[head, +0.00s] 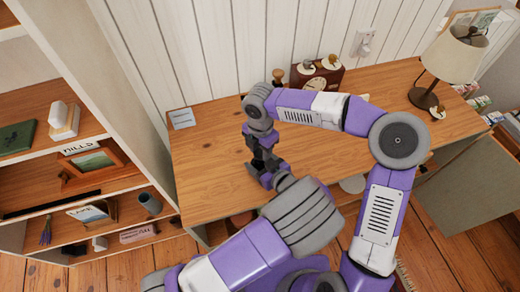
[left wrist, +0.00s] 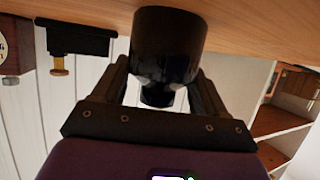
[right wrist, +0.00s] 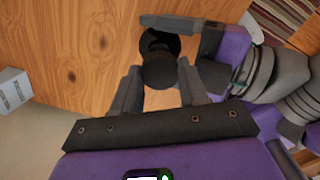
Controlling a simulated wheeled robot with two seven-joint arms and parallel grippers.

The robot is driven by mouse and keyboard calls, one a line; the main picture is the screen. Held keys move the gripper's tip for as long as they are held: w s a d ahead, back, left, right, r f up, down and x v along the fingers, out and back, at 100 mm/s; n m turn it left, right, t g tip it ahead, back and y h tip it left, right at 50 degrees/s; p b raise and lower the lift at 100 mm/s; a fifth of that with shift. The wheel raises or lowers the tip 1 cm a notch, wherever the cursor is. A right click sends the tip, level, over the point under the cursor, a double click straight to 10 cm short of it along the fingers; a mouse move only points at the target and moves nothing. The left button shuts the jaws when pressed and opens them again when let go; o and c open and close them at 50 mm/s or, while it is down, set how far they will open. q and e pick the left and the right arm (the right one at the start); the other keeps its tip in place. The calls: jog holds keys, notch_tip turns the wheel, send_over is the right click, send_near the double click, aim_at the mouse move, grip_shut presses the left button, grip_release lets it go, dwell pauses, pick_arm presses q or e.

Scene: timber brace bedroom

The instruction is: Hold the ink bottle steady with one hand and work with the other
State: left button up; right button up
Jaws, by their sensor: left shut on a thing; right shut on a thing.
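The dark, glossy ink bottle (left wrist: 170,40) stands upright on the desk, upside down in the left wrist view. My left gripper (left wrist: 160,75) is shut on it from the side. My right gripper (right wrist: 162,72) is shut on a round black piece (right wrist: 160,71) that looks like the bottle's cap. Behind that piece, the bottle's dark round top (right wrist: 155,42) shows between the left gripper's fingers. I cannot tell whether cap and bottle touch. In the head view my right gripper (head: 264,158) is just above my left gripper (head: 268,178), and the bottle is hidden there.
The wooden desk (head: 205,170) is clear to the left, apart from a small pale card (head: 182,118). A clock (head: 316,82) stands by the wall, and a lamp (head: 452,60) at the right. A shelf unit (head: 100,130) with several items stands left of the desk.

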jog(key=shift+f, duration=0.55)
jog(key=shift+f, duration=0.9)
jog(key=shift+s+d+f, duration=0.1)
jog(key=shift+f, duration=0.55)
pick_arm(q)
grip_shut()
pick_arm(e)
jog(key=m, duration=0.3)
